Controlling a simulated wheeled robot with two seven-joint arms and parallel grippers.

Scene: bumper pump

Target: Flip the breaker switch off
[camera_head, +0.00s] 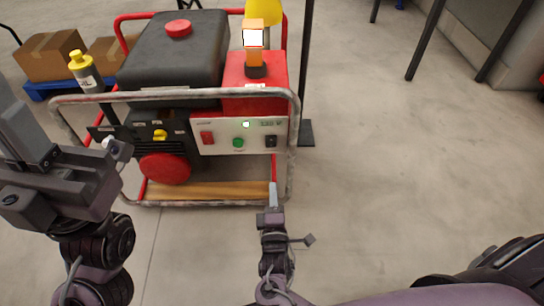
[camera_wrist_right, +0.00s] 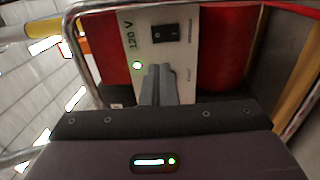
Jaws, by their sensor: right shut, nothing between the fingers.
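A white control panel (camera_head: 222,146) is on the front of a red and black generator. A black rocker switch (camera_head: 271,141) sits at its right end, below the "120 V" marking, and shows in the right wrist view (camera_wrist_right: 165,40). A red switch (camera_head: 207,137) is at the panel's left end. I cannot read which is labelled as the breaker. My right gripper (camera_head: 273,192) is shut and empty, in front of and below the panel. In the right wrist view its fingertips (camera_wrist_right: 158,72) appear below the black switch. My left arm is at the left; its finger opening is unclear.
A green lamp (camera_head: 246,125) is lit and a green button (camera_head: 238,142) is below it. A metal tube frame (camera_head: 296,130) surrounds the generator. Floor at the right is clear.

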